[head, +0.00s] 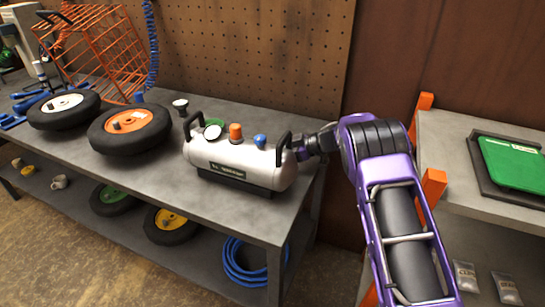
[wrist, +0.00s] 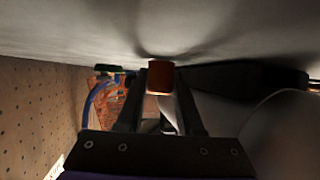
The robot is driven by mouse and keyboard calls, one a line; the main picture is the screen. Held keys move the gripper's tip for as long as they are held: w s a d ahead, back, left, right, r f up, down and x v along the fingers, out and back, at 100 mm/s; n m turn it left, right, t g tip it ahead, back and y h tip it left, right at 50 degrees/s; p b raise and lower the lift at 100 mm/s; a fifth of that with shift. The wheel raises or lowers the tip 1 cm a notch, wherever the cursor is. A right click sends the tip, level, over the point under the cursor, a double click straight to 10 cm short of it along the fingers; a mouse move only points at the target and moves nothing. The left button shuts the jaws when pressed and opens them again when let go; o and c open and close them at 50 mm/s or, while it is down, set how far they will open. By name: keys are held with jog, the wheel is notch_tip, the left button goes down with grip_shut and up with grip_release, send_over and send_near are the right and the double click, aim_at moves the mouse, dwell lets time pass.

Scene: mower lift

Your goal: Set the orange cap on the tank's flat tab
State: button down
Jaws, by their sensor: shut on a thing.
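The silver tank (head: 240,162) lies on the bench, with black handles at both ends. In the head view my wrist is at the tank's right end and my fingertips are hidden behind the right handle and tank. I cannot tell whether the two orange pieces are the same one. I cannot make out the flat tab.
Two wheels (head: 130,123) (head: 63,108) and a small gauge (head: 180,103) are on the bench (head: 165,185) left of the tank. A pegboard (head: 250,50) rises behind. A second shelf with a green case (head: 512,160) stands at right.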

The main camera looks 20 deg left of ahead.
jog(key=shift+f, duration=0.2)
jog(key=c, duration=0.5)
grip_release()
jog(key=shift+c, duration=0.2)
jog(key=shift+r, duration=0.1)
